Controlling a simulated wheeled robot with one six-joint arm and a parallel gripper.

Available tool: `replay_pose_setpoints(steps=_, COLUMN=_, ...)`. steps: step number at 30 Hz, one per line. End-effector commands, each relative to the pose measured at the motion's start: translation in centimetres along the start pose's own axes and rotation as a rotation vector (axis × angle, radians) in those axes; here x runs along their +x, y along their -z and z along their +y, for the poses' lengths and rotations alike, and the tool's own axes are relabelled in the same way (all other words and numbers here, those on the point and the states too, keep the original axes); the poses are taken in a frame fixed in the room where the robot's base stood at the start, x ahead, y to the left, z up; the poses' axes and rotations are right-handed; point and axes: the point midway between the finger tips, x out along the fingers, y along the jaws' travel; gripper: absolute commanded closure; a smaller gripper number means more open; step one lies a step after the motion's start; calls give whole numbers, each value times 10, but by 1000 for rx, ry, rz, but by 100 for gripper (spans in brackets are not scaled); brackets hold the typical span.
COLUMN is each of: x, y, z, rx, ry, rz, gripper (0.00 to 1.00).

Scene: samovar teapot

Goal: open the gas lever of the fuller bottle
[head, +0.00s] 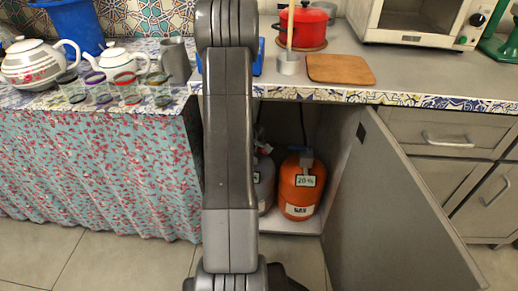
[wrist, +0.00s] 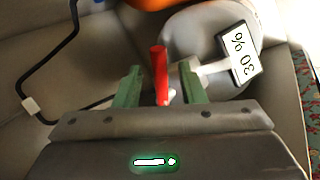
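In the head view the cabinet holds an orange gas bottle (head: 298,190) labelled 20 % and a grey bottle (head: 265,182), mostly hidden behind my arm. In the wrist view the grey bottle (wrist: 203,48) has a white tag (wrist: 239,55) that reads 30 %, seen turned over. A red lever (wrist: 159,66) stands up by its valve. My gripper (wrist: 162,84) is open, with its green fingers on either side of the lever and a gap at each side. A bit of the orange bottle (wrist: 137,4) shows at the top.
The cabinet door (head: 385,210) stands open at the right of the bottles. A black hose (wrist: 50,62) with a white clip runs along the left of the wrist view. The counter (head: 430,75) lies above the cabinet opening.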

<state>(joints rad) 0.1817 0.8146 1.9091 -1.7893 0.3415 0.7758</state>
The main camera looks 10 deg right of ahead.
Motion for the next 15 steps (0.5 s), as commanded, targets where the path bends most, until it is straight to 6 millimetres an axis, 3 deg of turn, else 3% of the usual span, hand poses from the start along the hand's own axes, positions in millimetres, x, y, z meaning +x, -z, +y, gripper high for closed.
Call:
replay_pose_setpoints(steps=2, x=0, y=0, z=0, rx=0, ry=0, rz=0, gripper=67)
replay_pose_setpoints(steps=7, x=0, y=0, z=0, rx=0, ry=0, rz=0, gripper=100)
replay_pose_setpoints(steps=15, x=-1, y=1, z=0, rx=13, ry=-1, rz=-7, gripper=100)
